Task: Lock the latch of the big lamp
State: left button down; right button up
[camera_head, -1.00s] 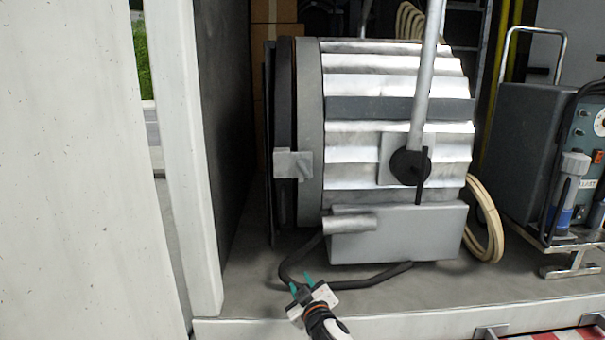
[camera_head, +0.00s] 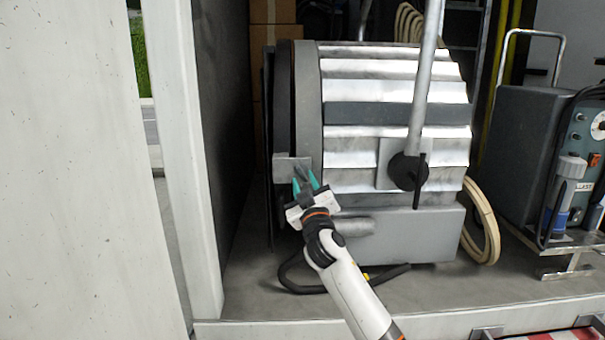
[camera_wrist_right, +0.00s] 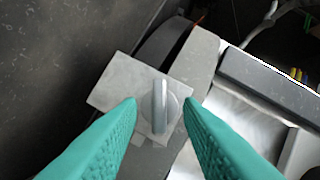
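The big lamp (camera_head: 390,90) is a large ribbed silver drum lying on its side in the truck bay. Its latch is a grey plate (camera_head: 285,168) on the left front rim. In the right wrist view the latch plate (camera_wrist_right: 120,84) carries a rounded upright knob (camera_wrist_right: 160,106). My right gripper (camera_head: 305,180) is at the lower right of the plate in the head view. In the wrist view its two teal fingers (camera_wrist_right: 160,108) are apart, with the knob in the gap between them; I see no contact. My left gripper is not in view.
A white post (camera_head: 183,150) and dark side wall (camera_head: 225,130) stand left of the lamp. A dark equipment case (camera_head: 520,140) on a cart stands at the right. A black cable (camera_head: 290,280) lies on the floor below the lamp.

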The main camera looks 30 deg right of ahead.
aim_at(304, 176)
jog(key=shift+x, duration=1.25)
jog(key=shift+c, duration=0.4)
